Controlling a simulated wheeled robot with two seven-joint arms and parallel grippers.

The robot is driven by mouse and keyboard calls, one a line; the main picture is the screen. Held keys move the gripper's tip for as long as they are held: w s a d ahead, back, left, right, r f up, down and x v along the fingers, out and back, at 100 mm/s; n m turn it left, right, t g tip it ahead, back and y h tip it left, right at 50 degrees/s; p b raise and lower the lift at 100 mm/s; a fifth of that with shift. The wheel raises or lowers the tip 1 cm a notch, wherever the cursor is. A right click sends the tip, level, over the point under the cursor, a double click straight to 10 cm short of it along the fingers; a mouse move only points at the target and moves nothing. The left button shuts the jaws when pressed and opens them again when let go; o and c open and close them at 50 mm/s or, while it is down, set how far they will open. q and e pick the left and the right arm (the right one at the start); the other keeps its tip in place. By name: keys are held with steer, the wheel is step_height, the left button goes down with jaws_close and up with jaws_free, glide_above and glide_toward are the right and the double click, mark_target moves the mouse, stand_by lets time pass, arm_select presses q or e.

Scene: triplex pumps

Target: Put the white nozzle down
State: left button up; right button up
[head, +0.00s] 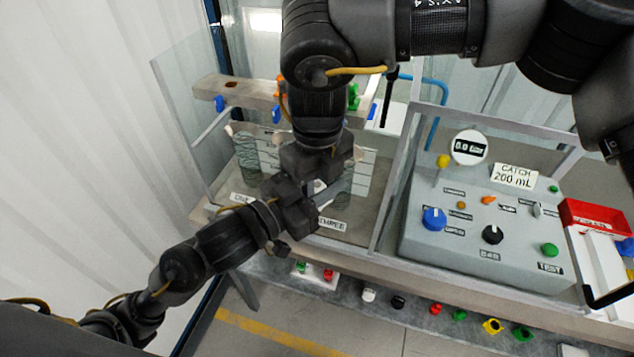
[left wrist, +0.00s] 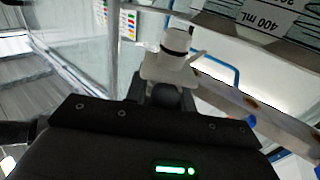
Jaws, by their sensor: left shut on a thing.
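The white nozzle (left wrist: 172,62) shows in the left wrist view just beyond the dark gripper body, with a black band near its end. My left gripper (left wrist: 168,98) is shut on it. In the head view my left gripper (head: 292,212) is over the clear-walled tank, in front of the cylinders, and the nozzle is mostly hidden by the arms. My right gripper (head: 325,172) hangs down close to it from above; whether its fingers are open or shut is unclear.
A beam (head: 243,90) with coloured fittings crosses the back of the tank. Glass cylinders (head: 246,158) stand below it. A grey control panel (head: 478,255) with knobs is on the right. Several coloured parts lie on the low front shelf (head: 350,300). Clear walls (head: 397,180) bound the tank.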

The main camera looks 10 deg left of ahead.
steer(key=shift+c, duration=1.2)
arm_select(q)
steer(key=o, duration=1.1)
steer(key=shift+c, duration=0.2)
arm_select(e)
steer(key=shift+c, duration=0.9)
